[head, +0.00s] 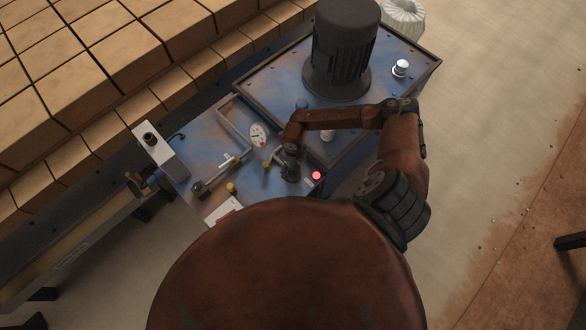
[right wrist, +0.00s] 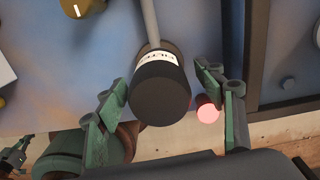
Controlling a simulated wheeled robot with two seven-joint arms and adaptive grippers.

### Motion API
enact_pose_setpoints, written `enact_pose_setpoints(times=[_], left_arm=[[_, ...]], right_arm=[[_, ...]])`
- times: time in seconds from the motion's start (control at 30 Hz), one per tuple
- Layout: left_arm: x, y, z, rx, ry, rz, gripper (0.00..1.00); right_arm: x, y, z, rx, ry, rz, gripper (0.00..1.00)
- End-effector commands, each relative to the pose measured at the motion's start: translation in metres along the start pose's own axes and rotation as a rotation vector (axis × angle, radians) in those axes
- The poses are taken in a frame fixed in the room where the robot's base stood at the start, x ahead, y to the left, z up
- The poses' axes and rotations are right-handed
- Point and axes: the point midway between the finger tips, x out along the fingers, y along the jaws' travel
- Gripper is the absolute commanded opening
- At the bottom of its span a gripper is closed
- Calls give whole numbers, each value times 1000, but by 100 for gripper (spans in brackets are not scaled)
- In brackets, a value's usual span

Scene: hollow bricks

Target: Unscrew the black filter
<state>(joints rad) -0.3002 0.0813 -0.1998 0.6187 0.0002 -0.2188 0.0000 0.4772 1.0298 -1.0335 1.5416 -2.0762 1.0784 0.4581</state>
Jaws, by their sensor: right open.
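The black filter (right wrist: 160,95) is a short, dark cylinder with a white lettered band, on the end of a grey pipe in the right wrist view. My right gripper (right wrist: 162,80) is open, with one green finger on each side of the filter. Gaps show between both fingers and the filter, and the left finger is the closer one. In the head view my right gripper (head: 289,168) reaches down over the blue machine's top, and I cannot separate the filter from it there.
The blue machine top (head: 205,140) carries a large black motor (head: 342,45), a gauge (head: 258,135), a lit red button (head: 316,175), a yellow knob (head: 231,188) and a grey box (head: 160,152). Stacked bricks (head: 130,55) stand at the upper left. Floor at the right is mostly clear.

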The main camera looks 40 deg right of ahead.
Motion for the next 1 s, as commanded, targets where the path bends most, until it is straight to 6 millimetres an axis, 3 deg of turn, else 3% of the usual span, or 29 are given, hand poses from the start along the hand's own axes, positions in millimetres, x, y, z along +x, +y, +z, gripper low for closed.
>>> enact_pose_setpoints(times=[0.17, 0.6, 0.8, 1.0], left_arm=[[0, 0, 0, 0, 0, 0, 0], [0, 1, -1, 0, 1, 1, 0], [0, 1, -1, 0, 1, 1, 0], [0, 1, -1, 0, 1, 1, 0]], right_arm=[[-18, 0, 1, 0, -3, 0, 63], [-103, -1, 1, -1, -3, 0, 63], [-118, 0, 1, 0, -2, 0, 63], [-120, 0, 1, 0, -1, 1, 63]])
